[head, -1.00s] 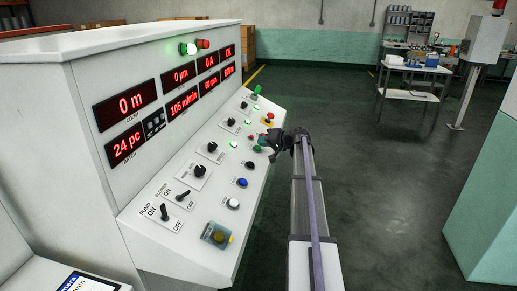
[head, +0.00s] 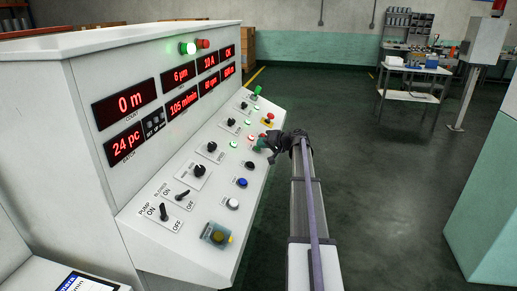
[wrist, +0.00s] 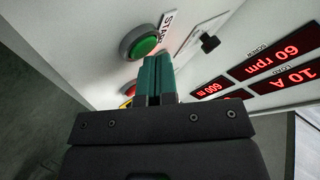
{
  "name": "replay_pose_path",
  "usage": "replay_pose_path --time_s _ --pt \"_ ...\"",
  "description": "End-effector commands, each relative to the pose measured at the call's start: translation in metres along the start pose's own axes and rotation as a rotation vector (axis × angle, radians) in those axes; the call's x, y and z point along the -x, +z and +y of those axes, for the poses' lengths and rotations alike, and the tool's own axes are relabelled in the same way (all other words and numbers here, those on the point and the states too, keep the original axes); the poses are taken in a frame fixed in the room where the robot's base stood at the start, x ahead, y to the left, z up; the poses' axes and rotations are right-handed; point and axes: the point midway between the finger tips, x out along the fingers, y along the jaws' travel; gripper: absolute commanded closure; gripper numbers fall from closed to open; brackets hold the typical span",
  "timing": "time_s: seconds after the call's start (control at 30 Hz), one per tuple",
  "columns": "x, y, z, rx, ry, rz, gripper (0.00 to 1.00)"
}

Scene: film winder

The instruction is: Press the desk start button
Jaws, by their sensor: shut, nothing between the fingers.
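The start button is a green round button (wrist: 143,43) in a grey ring beside a START label (wrist: 168,25) in the wrist view. In the head view, a green button (head: 257,149) shows right beside my gripper (head: 268,144), partly covered by it. My gripper's green-tipped fingers (wrist: 158,66) are pressed together and empty. In the wrist view, they are just below and right of the button, with the tips close to the panel. A small gap seems to separate them from the button.
The sloped white desk (head: 150,233) carries knobs, several coloured buttons and a red emergency stop (head: 268,120). Red displays (head: 124,105) line its upright face, including 10 A and 6 µm. Open floor (head: 390,190) lies to the right.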

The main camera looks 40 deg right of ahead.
Motion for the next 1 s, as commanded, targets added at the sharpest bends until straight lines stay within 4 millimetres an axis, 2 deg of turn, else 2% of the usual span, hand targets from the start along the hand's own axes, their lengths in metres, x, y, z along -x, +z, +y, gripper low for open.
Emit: replay_pose_path --time_s 0.33,0.73,1.0 --pt "0.012 -0.009 -0.01 0.0 0.0 0.0 1.0" --pt "0.014 -0.011 -0.011 0.0 0.0 0.0 1.0" --pt "0.033 -0.025 -0.027 0.0 0.0 0.001 1.0"
